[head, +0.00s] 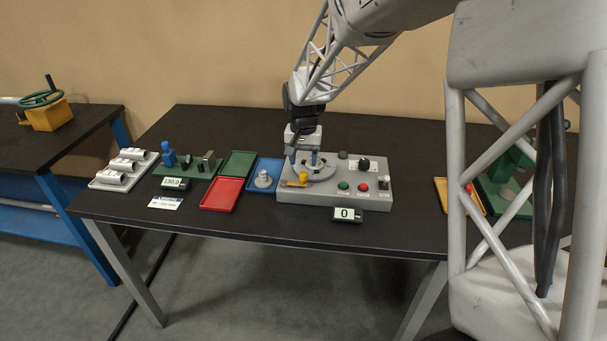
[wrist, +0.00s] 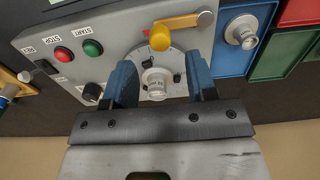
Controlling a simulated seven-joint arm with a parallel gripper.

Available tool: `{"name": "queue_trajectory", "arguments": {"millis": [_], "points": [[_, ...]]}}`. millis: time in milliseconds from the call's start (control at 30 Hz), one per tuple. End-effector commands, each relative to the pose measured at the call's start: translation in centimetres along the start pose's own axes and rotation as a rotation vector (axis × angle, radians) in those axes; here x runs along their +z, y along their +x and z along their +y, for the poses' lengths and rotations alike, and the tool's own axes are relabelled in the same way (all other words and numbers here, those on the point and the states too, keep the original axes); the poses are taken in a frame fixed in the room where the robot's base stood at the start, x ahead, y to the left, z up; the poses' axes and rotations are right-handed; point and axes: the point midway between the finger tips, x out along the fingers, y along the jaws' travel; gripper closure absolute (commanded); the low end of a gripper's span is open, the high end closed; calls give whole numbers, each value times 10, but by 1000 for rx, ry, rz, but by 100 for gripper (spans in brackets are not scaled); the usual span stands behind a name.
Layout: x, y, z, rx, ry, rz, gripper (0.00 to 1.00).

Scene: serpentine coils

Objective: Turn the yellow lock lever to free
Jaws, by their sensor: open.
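The yellow lock lever (wrist: 180,25) is on the grey control box (wrist: 115,25), beside a round dial plate. In the wrist view its rounded yellow knob hangs over the dial's edge, near a small red mark. In the head view the lever (head: 298,181) is at the box's left front. My gripper (wrist: 159,75) is open above the dial, its blue fingers on either side of the dial's central silver post (wrist: 156,82). The lever lies beyond the fingertips, outside the jaws. I cannot tell whether the fingers touch the dial.
The box carries a green START button (wrist: 93,48), a red STOP button (wrist: 63,54) and a black knob (wrist: 92,92). A blue tray (head: 262,176) with a silver part, a red tray (head: 221,194) and a green tray (head: 238,163) stand left of the box. A display reading 0 (head: 347,215) sits in front.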

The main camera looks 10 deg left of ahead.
Motion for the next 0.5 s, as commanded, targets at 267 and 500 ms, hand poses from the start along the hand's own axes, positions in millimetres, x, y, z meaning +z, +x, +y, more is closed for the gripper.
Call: {"name": "queue_trajectory", "arguments": {"millis": [267,500], "points": [[0,34,0,0,0,-1,48],[0,54,0,0,0,0,48]]}}
